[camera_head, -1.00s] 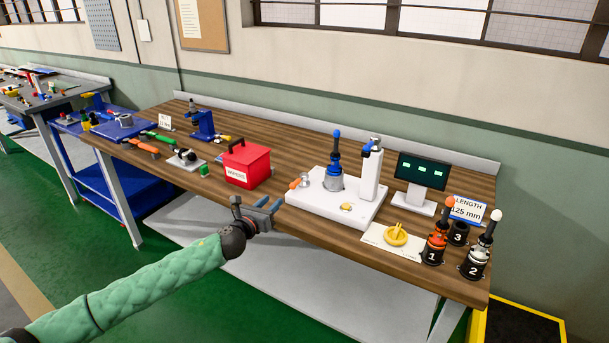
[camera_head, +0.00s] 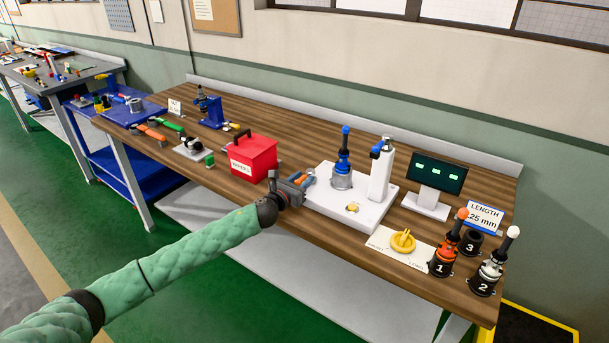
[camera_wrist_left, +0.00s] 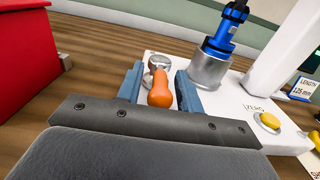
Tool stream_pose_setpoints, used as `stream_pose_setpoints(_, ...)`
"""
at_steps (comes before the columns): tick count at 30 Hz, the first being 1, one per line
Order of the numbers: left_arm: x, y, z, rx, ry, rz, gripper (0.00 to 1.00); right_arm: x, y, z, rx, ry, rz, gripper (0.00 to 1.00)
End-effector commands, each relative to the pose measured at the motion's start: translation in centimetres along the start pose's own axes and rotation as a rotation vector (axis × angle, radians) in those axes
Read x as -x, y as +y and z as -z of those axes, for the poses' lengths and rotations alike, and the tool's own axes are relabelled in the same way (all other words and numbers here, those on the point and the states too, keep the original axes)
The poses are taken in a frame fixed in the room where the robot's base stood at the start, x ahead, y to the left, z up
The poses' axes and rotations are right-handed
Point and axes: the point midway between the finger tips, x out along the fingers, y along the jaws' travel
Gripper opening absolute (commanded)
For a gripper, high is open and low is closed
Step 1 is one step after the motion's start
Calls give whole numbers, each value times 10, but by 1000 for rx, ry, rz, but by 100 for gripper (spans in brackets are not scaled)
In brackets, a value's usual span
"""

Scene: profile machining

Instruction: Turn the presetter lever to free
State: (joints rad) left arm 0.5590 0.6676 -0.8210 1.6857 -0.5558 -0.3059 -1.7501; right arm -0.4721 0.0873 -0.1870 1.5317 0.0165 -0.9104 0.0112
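The presetter (camera_head: 345,213) is a white base with a column, standing on the wooden bench; a blue-topped tool sits upright in its grey holder (camera_head: 342,179). Its orange-handled lever (camera_wrist_left: 160,91) is at the base's left end, on a round metal pivot. My left gripper (camera_head: 303,184) is at that end of the base. In the left wrist view its two blue-grey fingers (camera_wrist_left: 160,90) are open, one on each side of the orange handle, with small gaps visible. My right gripper is in neither view.
A red box (camera_head: 250,158) stands just left of my left gripper. A monitor (camera_head: 436,184), a yellow dial (camera_head: 403,241) on a white plate and numbered tool holders (camera_head: 441,262) stand to the right. A yellow button (camera_wrist_left: 270,121) is on the base.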

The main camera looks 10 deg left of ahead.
Motion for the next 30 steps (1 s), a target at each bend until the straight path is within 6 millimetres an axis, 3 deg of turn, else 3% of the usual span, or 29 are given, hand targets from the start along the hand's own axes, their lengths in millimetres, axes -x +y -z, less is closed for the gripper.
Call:
stream_pose_setpoints(6,-14,0,-1,-1,0,0,36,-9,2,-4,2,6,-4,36)
stream_pose_setpoints(15,-15,0,0,-1,0,0,36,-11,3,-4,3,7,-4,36)
stream_pose_setpoints(21,-15,0,0,-1,0,0,0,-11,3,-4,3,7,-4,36)
stream_pose_setpoints(30,-15,1,0,-1,0,8,0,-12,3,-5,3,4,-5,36)
